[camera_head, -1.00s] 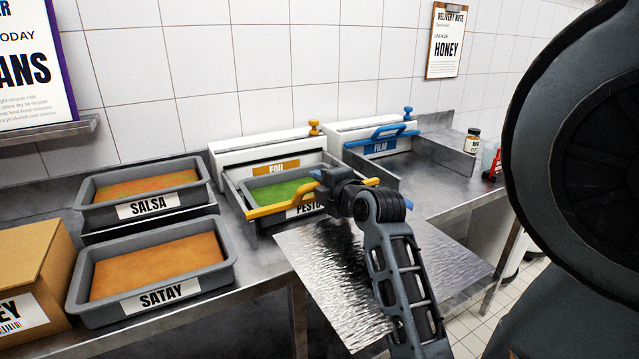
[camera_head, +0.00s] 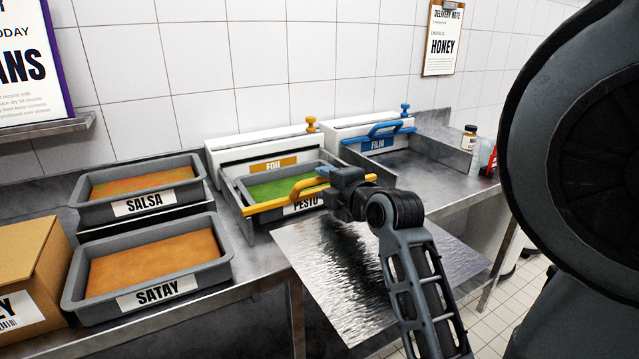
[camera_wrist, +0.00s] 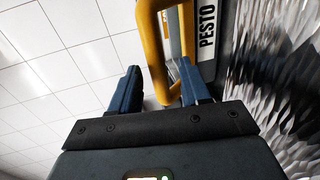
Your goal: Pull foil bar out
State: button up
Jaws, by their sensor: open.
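The yellow foil bar (camera_head: 262,208) lies across the front of the foil station, over the front rim of the pesto tray (camera_head: 283,187). Its raised loop handle (camera_head: 306,185) faces my gripper (camera_head: 324,176). In the wrist view the yellow handle (camera_wrist: 153,50) shows between and just beyond the two blue fingers of my gripper (camera_wrist: 160,87). The fingers are apart and not closed on it; whether one touches it I cannot tell. A shiny foil sheet (camera_head: 335,275) spreads from below the bar over the counter's front edge. The bar's right part is partly hidden by my gripper.
The white foil dispenser (camera_head: 232,151) stands behind the tray. The film station with its blue bar (camera_head: 385,136) is to the right. Salsa (camera_head: 80,194) and satay (camera_head: 72,297) trays and a cardboard box (camera_head: 30,255) stand left. Bottles (camera_head: 469,136) stand far right.

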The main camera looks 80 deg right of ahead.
aim_at(323, 183)
jog(key=shift+v, duration=1.8)
